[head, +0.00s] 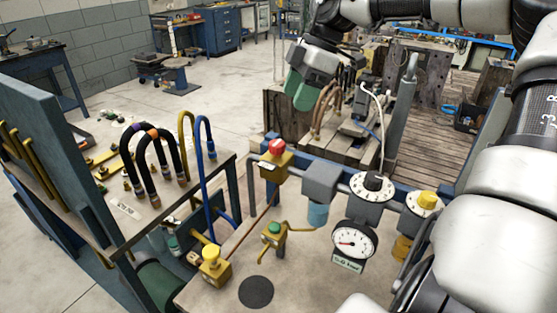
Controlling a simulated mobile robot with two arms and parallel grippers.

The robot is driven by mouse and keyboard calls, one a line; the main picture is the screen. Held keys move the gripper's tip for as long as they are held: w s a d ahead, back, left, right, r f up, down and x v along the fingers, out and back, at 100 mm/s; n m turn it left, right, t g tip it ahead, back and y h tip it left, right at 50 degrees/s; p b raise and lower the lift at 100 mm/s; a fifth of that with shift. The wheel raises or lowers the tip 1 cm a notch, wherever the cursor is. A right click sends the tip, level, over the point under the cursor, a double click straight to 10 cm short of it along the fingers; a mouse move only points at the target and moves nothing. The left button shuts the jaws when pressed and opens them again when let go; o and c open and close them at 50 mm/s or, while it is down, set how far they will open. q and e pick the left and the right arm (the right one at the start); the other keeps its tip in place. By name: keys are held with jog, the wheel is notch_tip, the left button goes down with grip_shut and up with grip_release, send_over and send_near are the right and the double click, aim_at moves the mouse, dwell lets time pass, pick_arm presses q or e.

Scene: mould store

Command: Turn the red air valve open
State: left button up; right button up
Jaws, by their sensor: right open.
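The red air valve (277,147) is a red knob on a yellow body, near the middle of the view at the back edge of the bench with the pipework. My right gripper (298,94) comes in from the upper right on its arm. Its green fingertips point down and are open, with nothing seen between them. In the picture it is above and slightly right of the red valve, clearly apart from it. My left gripper is not in view.
A yellow-knobbed valve (211,262), a green-knobbed valve (273,228), a black dial (372,186), a pressure gauge (354,241) and a yellow knob (428,200) surround it. Curved hoses (150,155) rise at left. A wooden-topped stand with brown hoses (327,108) is behind.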

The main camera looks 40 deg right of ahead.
aim_at(278, 143)
pick_arm(q)
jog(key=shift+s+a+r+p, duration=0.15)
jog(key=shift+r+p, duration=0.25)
jog(key=shift+p, duration=0.3)
pick_arm(e)
jog(key=x, duration=1.1)
jog(key=shift+s+f, duration=0.1)
jog(key=c, duration=0.9)
